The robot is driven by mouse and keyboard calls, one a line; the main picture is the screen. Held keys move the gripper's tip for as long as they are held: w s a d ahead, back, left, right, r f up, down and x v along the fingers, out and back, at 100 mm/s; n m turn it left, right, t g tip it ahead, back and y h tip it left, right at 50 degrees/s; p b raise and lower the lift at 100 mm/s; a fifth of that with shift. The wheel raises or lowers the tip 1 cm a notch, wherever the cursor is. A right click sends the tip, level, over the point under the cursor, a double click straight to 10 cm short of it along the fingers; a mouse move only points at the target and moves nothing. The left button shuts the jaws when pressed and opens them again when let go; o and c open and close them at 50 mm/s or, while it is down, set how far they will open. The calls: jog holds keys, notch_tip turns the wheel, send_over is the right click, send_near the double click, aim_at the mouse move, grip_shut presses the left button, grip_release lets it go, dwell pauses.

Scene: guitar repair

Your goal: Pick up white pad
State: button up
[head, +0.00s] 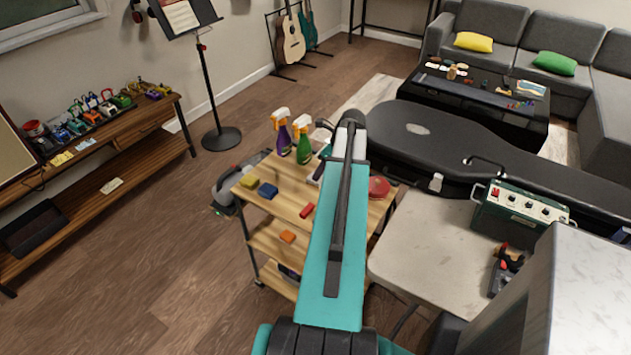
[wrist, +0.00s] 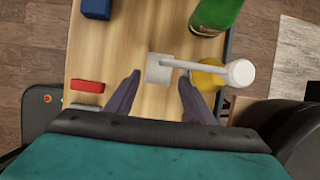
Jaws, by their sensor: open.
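In the wrist view a small whitish square piece (wrist: 157,70), which looks like the white pad, is over the wooden cart top. A white rod joins or overlaps its right side and runs to a round white end (wrist: 240,72); I cannot tell whether they are one thing. My gripper (wrist: 159,77) is open, its two dark fingertips apart, one at the left and one at the right of the pad's lower edge. Nothing is clasped.
A green bottle (wrist: 214,14) and a yellow round thing (wrist: 207,76) stand close right. A purple spray bottle (head: 283,138) stands behind.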

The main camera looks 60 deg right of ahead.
jog(key=shift+w+f, duration=0.1)
jog(key=shift+p+x, duration=0.8)
jog(key=shift+x, duration=1.7)
jog(key=shift+a, duration=0.1)
jog(key=shift+c, duration=0.3)
jog(key=c, duration=0.8)
jog(key=shift+r+p, duration=0.25)
jog(key=shift+p, duration=0.15)
